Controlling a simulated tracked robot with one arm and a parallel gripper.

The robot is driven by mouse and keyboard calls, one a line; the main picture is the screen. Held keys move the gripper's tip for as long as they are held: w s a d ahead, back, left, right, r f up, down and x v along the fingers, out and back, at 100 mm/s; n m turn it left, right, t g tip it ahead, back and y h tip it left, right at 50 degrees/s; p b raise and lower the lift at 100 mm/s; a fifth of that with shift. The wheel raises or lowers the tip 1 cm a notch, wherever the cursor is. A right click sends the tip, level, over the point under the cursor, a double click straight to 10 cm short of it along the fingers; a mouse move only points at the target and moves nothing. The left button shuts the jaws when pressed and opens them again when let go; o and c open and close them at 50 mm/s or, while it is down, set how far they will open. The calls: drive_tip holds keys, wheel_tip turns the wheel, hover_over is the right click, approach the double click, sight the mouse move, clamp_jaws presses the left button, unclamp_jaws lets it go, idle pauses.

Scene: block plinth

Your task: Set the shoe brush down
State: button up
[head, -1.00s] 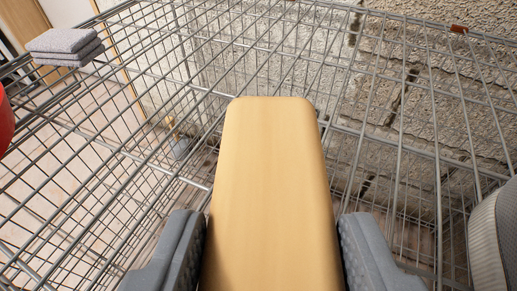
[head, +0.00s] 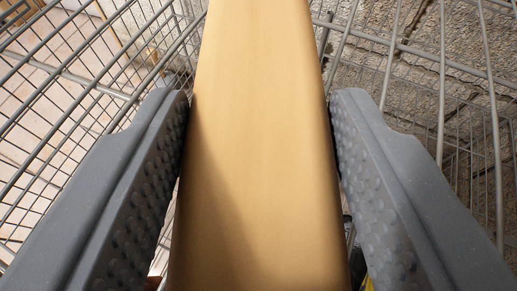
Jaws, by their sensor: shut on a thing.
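The shoe brush (head: 262,140) shows as a long, pale wooden block with rounded edges, running up the middle of the head view. My gripper (head: 262,110) is shut on it, with one grey, studded finger on each side. The brush fills the space between the fingers. Its far end runs out of the top of the picture, and its underside and bristles are hidden. I cannot tell whether the brush touches anything below.
A wire shelf or basket (head: 75,80) of grey metal bars surrounds the brush on both sides. A rough stone wall (head: 420,70) stands behind it at the right. A small yellow bit shows at the bottom right, too little to name.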

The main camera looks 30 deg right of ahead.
drive_tip(key=o, duration=1)
drive_tip(key=shift+o, duration=0.2)
drive_tip(key=p+v, duration=0.2)
drive_tip(key=v, duration=1)
drive_tip(key=shift+a+p, duration=0.1)
drive_tip(key=shift+p, duration=0.2)
